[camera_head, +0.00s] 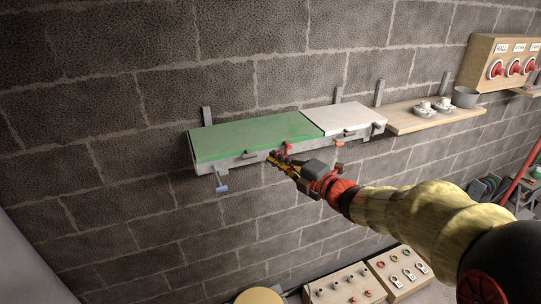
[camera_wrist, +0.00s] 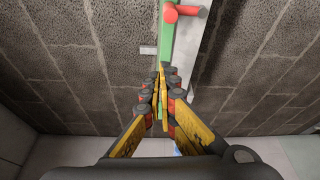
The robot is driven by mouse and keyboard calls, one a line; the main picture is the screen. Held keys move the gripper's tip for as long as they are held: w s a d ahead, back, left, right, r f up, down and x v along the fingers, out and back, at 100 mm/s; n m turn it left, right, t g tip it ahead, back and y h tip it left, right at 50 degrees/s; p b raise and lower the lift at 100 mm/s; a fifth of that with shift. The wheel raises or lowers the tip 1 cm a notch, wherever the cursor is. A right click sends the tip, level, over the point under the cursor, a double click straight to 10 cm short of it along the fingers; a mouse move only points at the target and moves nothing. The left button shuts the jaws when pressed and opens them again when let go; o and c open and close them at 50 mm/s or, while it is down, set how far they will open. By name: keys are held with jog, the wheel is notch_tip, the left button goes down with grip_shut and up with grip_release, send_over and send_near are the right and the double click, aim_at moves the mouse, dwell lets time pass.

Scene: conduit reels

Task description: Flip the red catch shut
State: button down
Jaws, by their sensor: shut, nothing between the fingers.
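The red catch (camera_head: 288,147) is a small red lever on the front edge of the green-lidded box (camera_head: 230,136), near its right end. It sticks up there. In the wrist view the red catch (camera_wrist: 184,13) shows at the top, a bar with a round end beside the green strip. My gripper (camera_head: 271,156) is shut and empty, just left of the red catch and in front of the box. In the wrist view my gripper (camera_wrist: 162,70) points toward the green strip, below the catch in the picture. I see no contact with the catch.
A blue catch (camera_head: 222,188) hangs at the box's left end. An orange-red catch (camera_head: 340,143) sits below the white lid (camera_head: 345,117). A wooden shelf (camera_head: 430,115) with cups is to the right. Switch panels (camera_head: 345,288) stand below. The wall left is clear.

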jog(key=b+v, duration=0.1)
jog(key=v, duration=0.5)
jog(key=shift+s+f, duration=0.35)
